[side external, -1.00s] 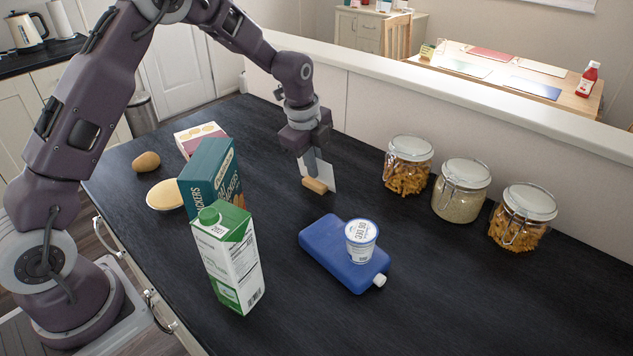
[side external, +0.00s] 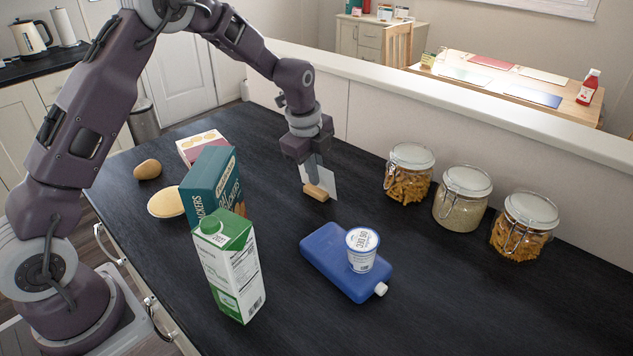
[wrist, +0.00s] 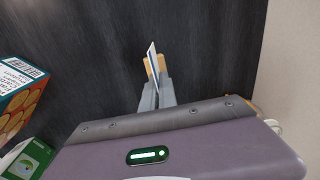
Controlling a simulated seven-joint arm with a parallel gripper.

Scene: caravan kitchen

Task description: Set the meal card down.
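The meal card (side external: 327,184) is a thin white card above a small wooden block (side external: 316,193), which looks like its foot. It is upright at the middle of the dark counter, low over or on the surface; I cannot tell whether the block touches. My gripper (side external: 313,177) points down at the card. In the wrist view my gripper's fingers (wrist: 158,90) are close together with the card (wrist: 153,60) between them, seen nearly edge-on. The wooden block (wrist: 156,64) shows on both sides of it. The card's printing is not visible.
A blue flask (side external: 325,257) lies in front with a white tub (side external: 361,250) on it. Left stand a milk carton (side external: 232,268) and a cracker box (side external: 205,185). Several jars (side external: 462,198) line the wall at right. The counter (side external: 285,210) around the card is clear.

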